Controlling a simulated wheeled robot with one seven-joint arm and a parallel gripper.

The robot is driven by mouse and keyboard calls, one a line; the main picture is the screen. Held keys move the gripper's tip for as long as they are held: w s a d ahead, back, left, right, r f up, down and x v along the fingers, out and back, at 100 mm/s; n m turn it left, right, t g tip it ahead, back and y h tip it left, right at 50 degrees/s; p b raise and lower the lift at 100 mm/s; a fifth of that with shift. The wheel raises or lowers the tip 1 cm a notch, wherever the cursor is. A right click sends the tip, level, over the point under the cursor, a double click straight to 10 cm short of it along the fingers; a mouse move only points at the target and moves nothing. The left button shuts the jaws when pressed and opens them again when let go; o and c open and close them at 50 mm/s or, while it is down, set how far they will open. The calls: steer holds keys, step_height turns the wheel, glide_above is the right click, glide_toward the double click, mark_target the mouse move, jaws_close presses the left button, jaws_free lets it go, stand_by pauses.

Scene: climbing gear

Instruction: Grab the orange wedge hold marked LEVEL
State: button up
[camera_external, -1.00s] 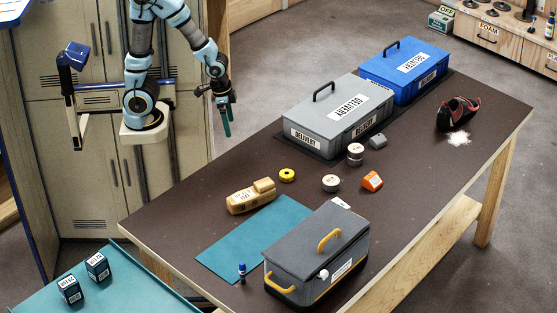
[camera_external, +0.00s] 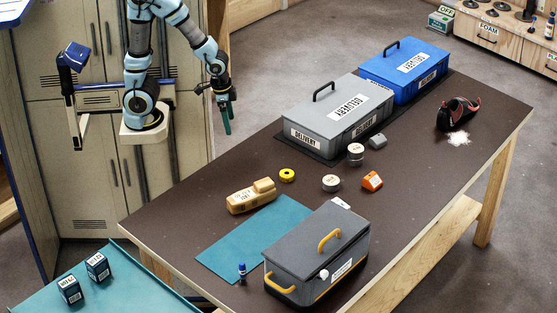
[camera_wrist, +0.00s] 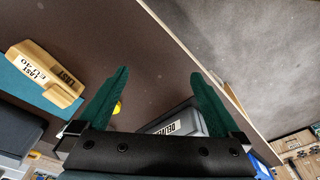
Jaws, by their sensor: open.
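The orange wedge hold (camera_external: 372,181) sits on the dark brown table, right of the white-topped round tin and in front of the grey delivery box. A white label shows on it, too small to read. My gripper (camera_external: 226,118) hangs beyond the table's far left edge, above the floor, well apart from the wedge. In the wrist view my gripper (camera_wrist: 165,90) shows two green fingers spread wide with nothing between them. The wedge does not show in the wrist view.
Near the wedge are a round tin (camera_external: 331,183), stacked tins (camera_external: 355,154), a small grey block (camera_external: 377,141) and a yellow ring (camera_external: 287,175). A tan block (camera_external: 251,196), grey toolbox (camera_external: 318,250), grey delivery box (camera_external: 338,112) and blue box (camera_external: 403,68) stand around them.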

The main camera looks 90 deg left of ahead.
mark_target(367, 176)
steer(key=w+d+r+n+t+h+b, duration=0.15)
steer(key=w+d+n+t+b, duration=0.3)
steer(key=w+n+b, duration=0.7)
steer(key=w+d+r+n+t+h+b, duration=0.1)
steer(key=w+d+n+t+h+b, duration=0.15)
steer(key=w+d+n+b, duration=0.65)
steer(key=w+d+r+n+t+h+b, duration=0.15)
steer(key=w+n+t+b, duration=0.25)
steer(key=w+n+b, duration=0.95)
steer(key=shift+m, duration=0.7)
steer(key=f, duration=0.4)
steer(key=w+f, duration=0.1)
steer(key=f, duration=0.3)
steer(key=w+f, duration=0.1)
steer(key=f, duration=0.2)
steer(key=shift+d+f+p, duration=0.25)
steer(key=shift+f+p, duration=0.1)
steer(key=shift+f, duration=0.05)
steer(key=x, duration=0.5)
steer(key=shift+f, duration=0.1)
steer(key=shift+p+x, duration=0.5)
steer(key=shift+x, duration=2.4)
steer(key=shift+a, duration=0.15)
